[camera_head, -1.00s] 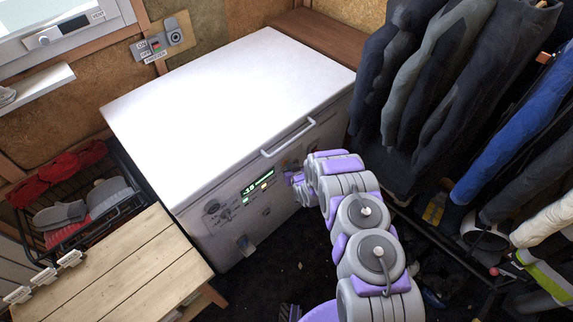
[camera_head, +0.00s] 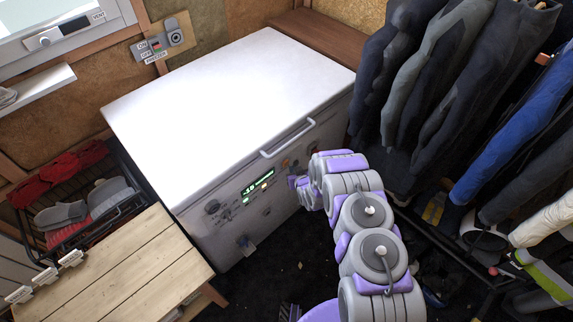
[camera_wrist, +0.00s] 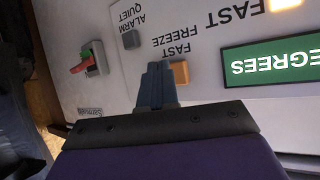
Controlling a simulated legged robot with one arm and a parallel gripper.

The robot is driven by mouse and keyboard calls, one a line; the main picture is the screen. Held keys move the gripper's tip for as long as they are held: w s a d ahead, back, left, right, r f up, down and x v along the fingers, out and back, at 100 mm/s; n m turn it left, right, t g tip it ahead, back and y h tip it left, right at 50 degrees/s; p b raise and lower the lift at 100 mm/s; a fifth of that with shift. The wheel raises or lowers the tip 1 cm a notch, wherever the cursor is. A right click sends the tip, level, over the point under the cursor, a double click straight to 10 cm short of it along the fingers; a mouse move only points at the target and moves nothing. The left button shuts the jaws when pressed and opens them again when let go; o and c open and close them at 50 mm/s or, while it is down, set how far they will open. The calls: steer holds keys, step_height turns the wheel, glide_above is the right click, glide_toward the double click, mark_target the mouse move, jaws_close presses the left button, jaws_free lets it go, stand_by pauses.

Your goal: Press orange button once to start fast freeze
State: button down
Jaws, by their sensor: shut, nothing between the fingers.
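The white chest freezer (camera_head: 225,100) stands with its lid closed. Its front panel has a lit green display (camera_head: 257,185). In the wrist view a small orange button (camera_wrist: 181,72) sits by the upside-down label FAST FREEZE, left of the green display (camera_wrist: 272,63). My gripper (camera_wrist: 157,72) is shut and empty, pointing at the panel. Its fingertips appear just left of the orange button and overlap its edge in the picture; I cannot tell whether they touch. In the head view my gripper (camera_head: 296,183) is close to the freezer front, its tips partly hidden.
A grey ALARM QUIET button (camera_wrist: 130,39), a red and green switch (camera_wrist: 90,64) and a glowing yellow-orange light (camera_wrist: 282,5) are nearby on the panel. Hanging suits (camera_head: 450,90) crowd the right side. A wooden table (camera_head: 120,270) stands at front left.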

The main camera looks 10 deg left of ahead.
steer(key=shift+s+d+p, duration=0.25)
steer(key=shift+s+d, duration=0.5)
steer(key=shift+d, duration=0.25)
steer(key=shift+s+d+p, duration=0.25)
steer(key=shift+s+d, duration=0.5)
steer(key=shift+d, duration=0.25)
